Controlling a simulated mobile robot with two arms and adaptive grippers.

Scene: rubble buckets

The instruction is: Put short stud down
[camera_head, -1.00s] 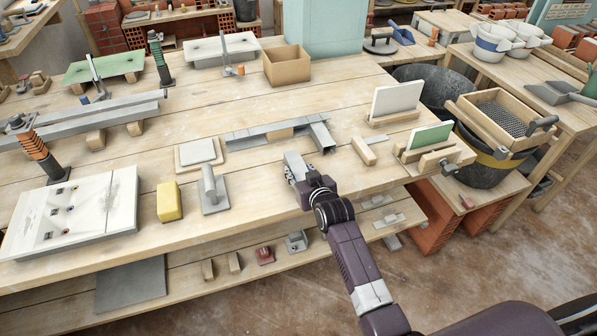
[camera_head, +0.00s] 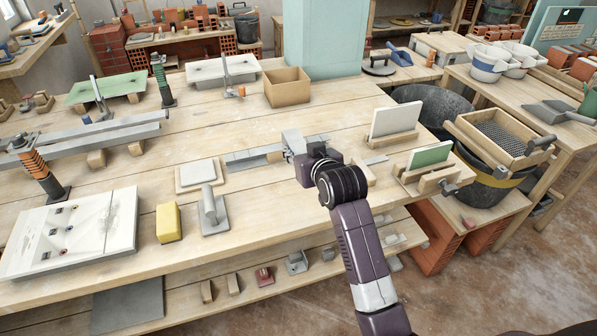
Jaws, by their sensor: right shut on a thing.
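My right gripper (camera_head: 293,142) is over the middle of the wooden workbench, at the right end of a flat grey metal strip (camera_head: 243,162). Longer grey studs (camera_head: 95,137) lie on wooden blocks at the left. My left gripper is not in view.
A cardboard box (camera_head: 287,90) stands behind the gripper. Wooden holders with a white board (camera_head: 395,118) and a green board (camera_head: 430,156) stand to the right. A trowel (camera_head: 212,212), a yellow sponge (camera_head: 168,222) and a white panel (camera_head: 75,235) lie nearer. Bare bench lies between box and strip.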

